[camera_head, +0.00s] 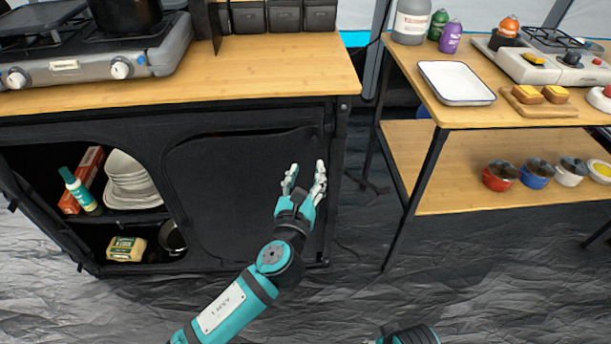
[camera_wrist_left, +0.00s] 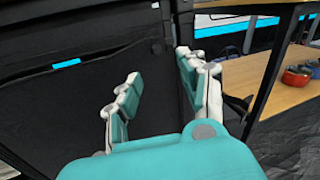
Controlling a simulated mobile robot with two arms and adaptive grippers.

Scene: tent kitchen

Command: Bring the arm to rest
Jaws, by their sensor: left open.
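My left gripper (camera_head: 305,178) is in front of the black cabinet door (camera_head: 240,190), near the cabinet's right edge. Its two fingers stand apart with nothing between them. In the left wrist view the open gripper (camera_wrist_left: 160,90) points toward the black cabinet front, and its fingers are empty. A teal and black part of my other arm shows at the bottom edge of the head view; the right gripper's fingers cannot be seen.
The wooden counter (camera_head: 270,65) holds a stove (camera_head: 100,60). Open shelves below hold plates (camera_head: 130,180) and a teal bottle (camera_head: 78,190). At right, a rack (camera_head: 440,150) bears a white tray (camera_head: 456,82) and several small pots. The dark floor between them is clear.

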